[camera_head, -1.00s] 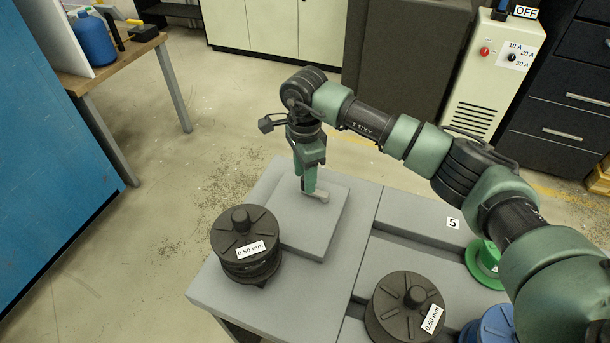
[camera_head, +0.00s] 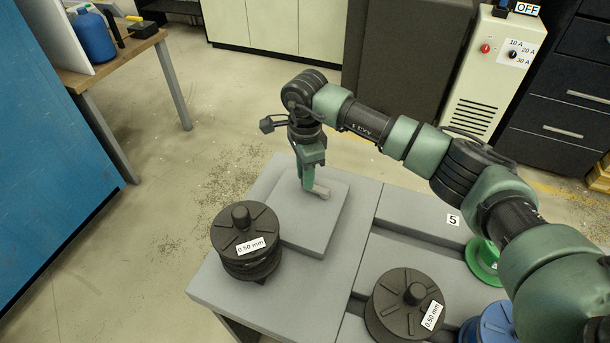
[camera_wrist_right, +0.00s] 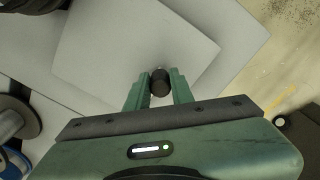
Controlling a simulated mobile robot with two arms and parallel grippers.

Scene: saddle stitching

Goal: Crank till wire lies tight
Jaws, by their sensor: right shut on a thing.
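My right gripper (camera_head: 308,186) is low over a raised grey block (camera_head: 300,228) on the workbench. In the right wrist view its two fingers (camera_wrist_right: 159,90) are shut on a dark round knob (camera_wrist_right: 160,83), which I take to be the crank handle. A short light-grey bar (camera_head: 322,192) shows beside the fingertips in the head view, probably the crank's arm; the fingers partly hide it. I cannot make out any wire. My left gripper is in neither view.
A dark spool labelled 0.50 mm (camera_head: 240,232) stands left of the block, another (camera_head: 403,303) nearer the front. A green spool (camera_head: 484,258) and a blue one (camera_head: 495,325) lie at right, partly behind my arm. Bare bench (camera_head: 352,235) lies right of the block.

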